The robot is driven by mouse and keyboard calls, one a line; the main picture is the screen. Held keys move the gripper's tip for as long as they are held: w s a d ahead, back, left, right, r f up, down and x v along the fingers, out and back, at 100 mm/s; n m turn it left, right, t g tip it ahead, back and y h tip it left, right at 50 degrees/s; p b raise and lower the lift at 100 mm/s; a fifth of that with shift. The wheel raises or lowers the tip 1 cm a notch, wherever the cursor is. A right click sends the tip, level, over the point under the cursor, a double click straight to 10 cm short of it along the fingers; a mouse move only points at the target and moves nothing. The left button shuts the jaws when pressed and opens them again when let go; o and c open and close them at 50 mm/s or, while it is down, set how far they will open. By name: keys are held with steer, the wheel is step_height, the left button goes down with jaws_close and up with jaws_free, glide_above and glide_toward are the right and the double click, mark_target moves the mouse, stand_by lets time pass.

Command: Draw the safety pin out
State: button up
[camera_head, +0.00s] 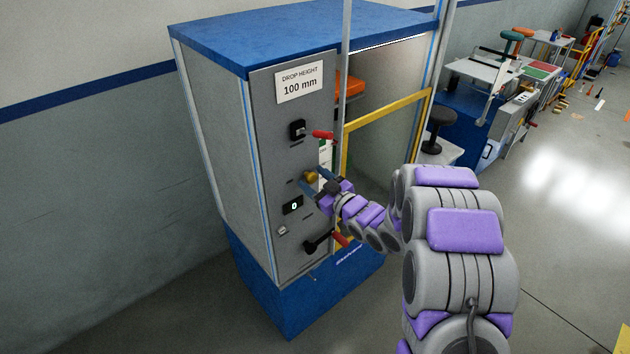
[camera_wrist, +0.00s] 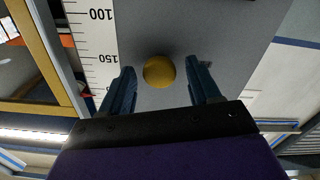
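The safety pin shows as a round brass-yellow knob (camera_head: 311,176) on the grey front panel of the machine, between the black switch and the small display. In the wrist view the knob (camera_wrist: 159,71) lies between and just beyond my two fingertips. My gripper (camera_head: 318,183) is at the panel around the knob's position. In the wrist view my gripper (camera_wrist: 163,80) is open, with a gap on each side of the knob. The pin's shaft is hidden behind the knob.
A yellow frame (camera_head: 388,108) stands to the right. A scale (camera_wrist: 98,55) runs beside the knob.

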jaws_close()
stand_by(0.3)
stand_by(0.3)
